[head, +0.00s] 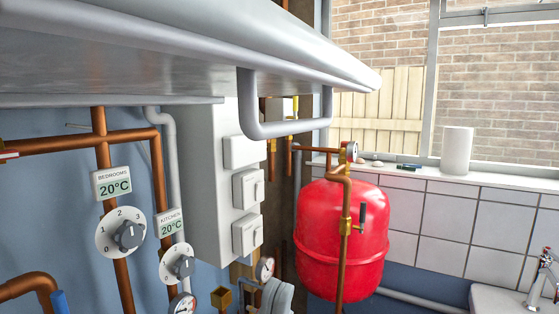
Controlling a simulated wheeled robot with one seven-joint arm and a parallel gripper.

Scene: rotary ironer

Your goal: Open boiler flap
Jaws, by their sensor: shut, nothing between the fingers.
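A wide, smooth grey-white panel (200,45) fills the top of the head view and appears to be the boiler flap, seen from below. A U-shaped grey bar (285,129) hangs from its lower edge like a handle. I cannot tell from this view whether the flap is open or shut. The bar's surroundings are clear of any gripper. My gripper is not recognisable in this view. A rounded grey shape (276,297) at the bottom edge is cut off and I cannot tell what it is.
Below the panel are copper pipes (122,285), a bedrooms dial (128,235), a kitchen dial (180,264) and a white box with switches (208,180). A red tank (325,235) stands right of centre. A tap (543,280) and a windowsill with a white cylinder (457,150) are at right.

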